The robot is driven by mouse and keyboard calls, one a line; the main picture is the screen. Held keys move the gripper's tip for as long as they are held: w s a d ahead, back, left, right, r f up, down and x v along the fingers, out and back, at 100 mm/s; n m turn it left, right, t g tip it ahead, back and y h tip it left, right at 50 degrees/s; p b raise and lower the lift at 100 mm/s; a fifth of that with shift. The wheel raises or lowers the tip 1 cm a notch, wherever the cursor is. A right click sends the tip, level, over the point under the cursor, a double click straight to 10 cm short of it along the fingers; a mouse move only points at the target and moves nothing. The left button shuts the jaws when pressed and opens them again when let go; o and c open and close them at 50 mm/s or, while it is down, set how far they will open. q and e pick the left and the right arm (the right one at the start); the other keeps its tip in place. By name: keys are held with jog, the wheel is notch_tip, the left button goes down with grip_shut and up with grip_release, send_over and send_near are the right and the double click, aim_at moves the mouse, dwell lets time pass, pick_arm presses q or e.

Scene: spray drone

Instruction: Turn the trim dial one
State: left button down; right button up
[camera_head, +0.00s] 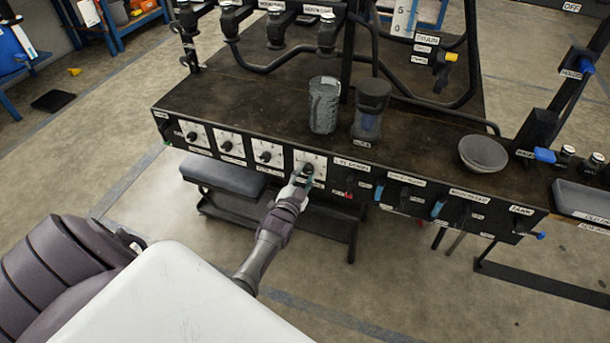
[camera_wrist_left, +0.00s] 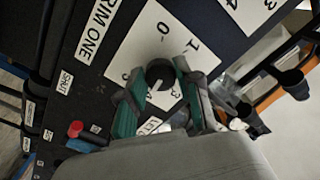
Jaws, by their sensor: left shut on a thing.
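The dial gripped by my left gripper (camera_head: 305,176) is the rightmost of several dials with white square faces on the bench's front panel. It has a black round knob (camera_wrist_left: 160,74) on a white face (camera_wrist_left: 185,38) with printed numbers. A label partly reading "RIM ONE" (camera_wrist_left: 97,28) sits beside it in the left wrist view. My left gripper's teal-padded fingers (camera_wrist_left: 158,88) are closed on the knob, one on each side. The knob is partly hidden by the fingers in the head view. My right gripper is not in view.
Three similar dials (camera_head: 229,146) lie to the left on the same panel. Valves with blue handles (camera_head: 438,208) lie to the right. Two dark cups (camera_head: 324,104) and a grey bowl (camera_head: 483,153) stand on the bench. A grey padded stool (camera_head: 222,177) is below the panel.

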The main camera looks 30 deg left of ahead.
pick_arm(q)
jog(key=shift+f+m, duration=0.15)
jog(key=shift+m, duration=1.35)
jog(key=shift+m+b, duration=0.35)
jog(key=shift+m, duration=0.05)
jog(key=shift+m+b, duration=0.3)
jog(key=shift+m, duration=0.8)
jog(key=shift+s+m+b, duration=0.1)
jog(key=shift+m+b, duration=0.2)
jog(key=shift+m, duration=0.7)
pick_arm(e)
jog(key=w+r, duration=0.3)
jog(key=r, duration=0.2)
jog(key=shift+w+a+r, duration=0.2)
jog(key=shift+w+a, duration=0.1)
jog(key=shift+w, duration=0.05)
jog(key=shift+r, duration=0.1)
pick_arm(q)
jog(key=c, duration=0.8)
grip_release()
